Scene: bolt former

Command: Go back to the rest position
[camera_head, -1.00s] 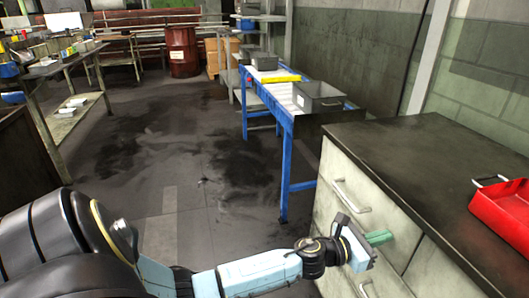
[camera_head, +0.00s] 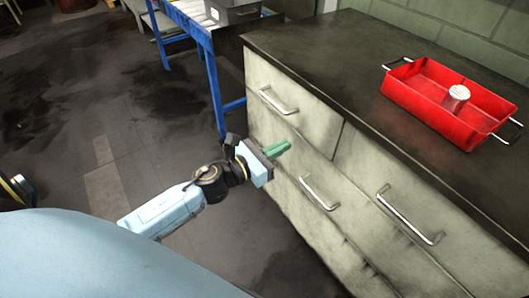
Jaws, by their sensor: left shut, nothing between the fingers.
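My left gripper (camera_head: 280,149) has green fingers that are shut with nothing between them. It is held in front of the pale drawer cabinet (camera_head: 335,115), beside the upper left drawer and below its handle (camera_head: 278,101). Whether the fingertips touch the drawer front I cannot tell. My light blue left forearm reaches up to it from the lower left. My right gripper is not in view.
A red tray (camera_head: 426,106) with metal handles stands on the dark cabinet top (camera_head: 318,45) and holds a small white-lidded jar (camera_head: 456,98). A blue-framed table (camera_head: 203,40) with a grey bin (camera_head: 232,10) stands behind.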

